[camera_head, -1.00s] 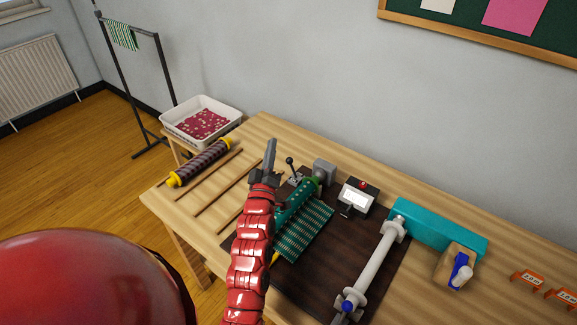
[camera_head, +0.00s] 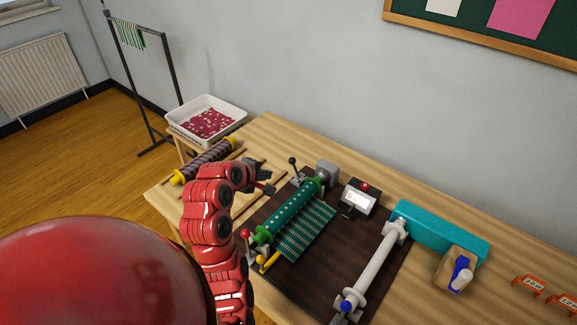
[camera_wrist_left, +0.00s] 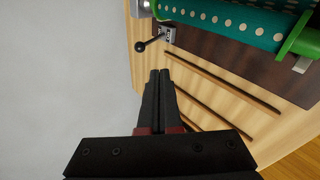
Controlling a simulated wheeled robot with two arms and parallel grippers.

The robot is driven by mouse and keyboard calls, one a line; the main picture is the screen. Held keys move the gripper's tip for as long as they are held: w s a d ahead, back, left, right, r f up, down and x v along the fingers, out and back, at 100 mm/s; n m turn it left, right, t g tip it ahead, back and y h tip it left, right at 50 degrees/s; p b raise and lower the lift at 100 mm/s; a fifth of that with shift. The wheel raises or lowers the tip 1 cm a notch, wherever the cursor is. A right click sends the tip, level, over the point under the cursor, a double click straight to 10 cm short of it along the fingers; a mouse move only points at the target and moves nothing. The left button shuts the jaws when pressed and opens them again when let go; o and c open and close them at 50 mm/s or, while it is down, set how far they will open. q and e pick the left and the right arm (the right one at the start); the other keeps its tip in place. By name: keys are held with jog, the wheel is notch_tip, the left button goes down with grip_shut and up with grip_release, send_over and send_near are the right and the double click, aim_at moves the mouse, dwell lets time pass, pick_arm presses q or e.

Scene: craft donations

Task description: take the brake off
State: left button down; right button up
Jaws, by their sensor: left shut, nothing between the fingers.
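A green dotted roller (camera_head: 292,210) with striped green cloth (camera_head: 306,232) is mounted on a dark board. At its far end stands a black-knobbed lever (camera_head: 294,163); it also shows in the left wrist view (camera_wrist_left: 141,46), on a small labelled plate (camera_wrist_left: 169,34). At the near end are a red-knobbed lever (camera_head: 245,236) and a yellow handle (camera_head: 268,263). I cannot read which one is the brake. My left gripper (camera_head: 271,188) is shut and empty, left of the roller. In the left wrist view its fingertips (camera_wrist_left: 160,73) are apart from the black-knobbed lever. My right gripper is out of view.
Thin rods (camera_wrist_left: 225,80) and a striped roll with yellow ends (camera_head: 204,162) lie on the table's left part. A display box (camera_head: 359,198), a grey roller (camera_head: 374,265) and a teal block (camera_head: 438,230) stand to the right. A white tray (camera_head: 232,116) is behind.

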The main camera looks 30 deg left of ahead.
pick_arm(q)
jog(key=shift+s, duration=0.1)
jog(key=shift+f, duration=0.1)
jog(key=w+r+p+x, duration=0.2)
jog(key=p+x, duration=0.1)
jog(key=x, duration=0.9)
jog(key=shift+w, duration=0.25)
